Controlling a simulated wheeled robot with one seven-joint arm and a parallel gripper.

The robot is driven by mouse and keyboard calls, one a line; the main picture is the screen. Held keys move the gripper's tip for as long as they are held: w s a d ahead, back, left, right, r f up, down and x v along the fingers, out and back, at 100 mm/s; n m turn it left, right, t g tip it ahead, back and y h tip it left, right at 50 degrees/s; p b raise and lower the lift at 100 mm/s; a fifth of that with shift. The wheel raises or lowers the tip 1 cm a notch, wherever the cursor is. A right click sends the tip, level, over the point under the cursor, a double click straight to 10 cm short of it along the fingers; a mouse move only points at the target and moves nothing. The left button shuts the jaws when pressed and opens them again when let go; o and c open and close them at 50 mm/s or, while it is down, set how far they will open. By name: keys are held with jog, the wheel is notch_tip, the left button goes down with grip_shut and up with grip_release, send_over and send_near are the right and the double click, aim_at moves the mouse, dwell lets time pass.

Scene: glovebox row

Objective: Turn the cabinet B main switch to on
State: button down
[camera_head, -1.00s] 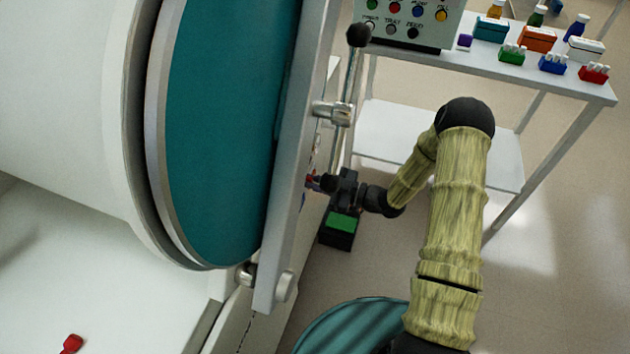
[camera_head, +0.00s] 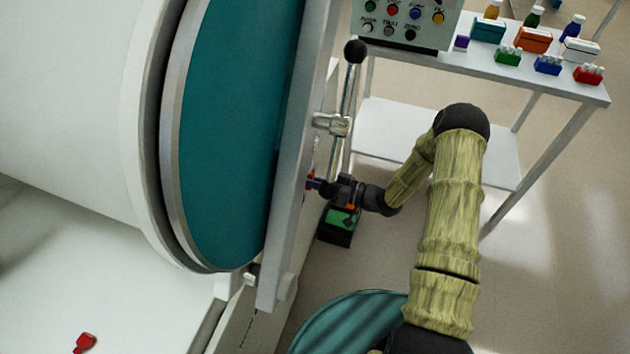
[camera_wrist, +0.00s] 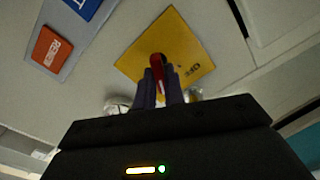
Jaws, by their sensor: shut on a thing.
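The switch has a red handle (camera_wrist: 158,66) on a yellow square plate (camera_wrist: 190,38) in the wrist view. The plate appears turned to a diamond, with small lettering, seemingly "OFF", near its lower right. My gripper (camera_wrist: 161,88) is shut on the red handle, with a dark finger on each side. In the head view, my gripper (camera_head: 315,184) reaches left to the cabinet front beside the grey door edge. The handle and plate are mostly hidden there by the door edge and my fingers. The switch's exact angle is hard to tell.
A round teal door (camera_head: 235,130) in a grey frame stands close left of my gripper. A lever with a black knob (camera_head: 355,51) rises above it. A shelf table (camera_head: 560,85) with bottles and boxes is at the upper right. A red object (camera_head: 85,342) lies lower left.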

jog(key=shift+d+f, duration=0.15)
dwell(0.3)
jog(key=c, duration=1.5)
grip_release()
jog(key=v, duration=1.7)
jog(key=shift+s+d, duration=0.1)
jog(key=shift+d, duration=0.05)
